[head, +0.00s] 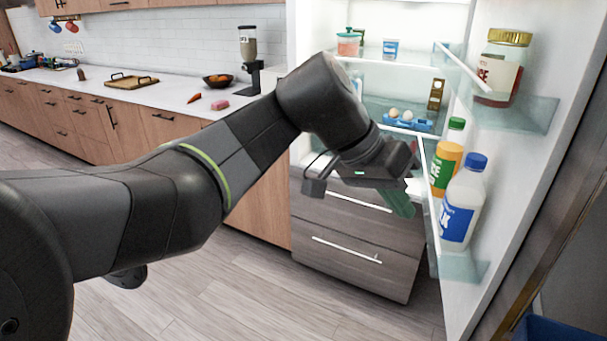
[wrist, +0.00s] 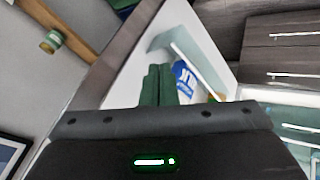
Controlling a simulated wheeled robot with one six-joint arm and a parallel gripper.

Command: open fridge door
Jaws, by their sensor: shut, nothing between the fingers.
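The fridge door (head: 525,190) stands wide open at the right of the head view, with its white inner side and shelves facing me. The fridge's lit interior (head: 405,18) shows behind my arm. My gripper (head: 402,200) is in front of the opening, beside the door's inner shelves, with its green fingers pointing down and right. In the wrist view its fingers (wrist: 158,85) are together and empty, in front of the door's white inner panel (wrist: 122,88). I cannot tell whether they touch the door. The door's handle is out of sight.
Door shelves hold a jar (head: 502,68), a juice bottle (head: 447,160) and a milk bottle (head: 462,205). Inside is a blue egg tray (head: 408,123). Grey drawers (head: 345,235) sit below. A counter (head: 175,93) runs along the left; the wooden floor (head: 230,295) is clear.

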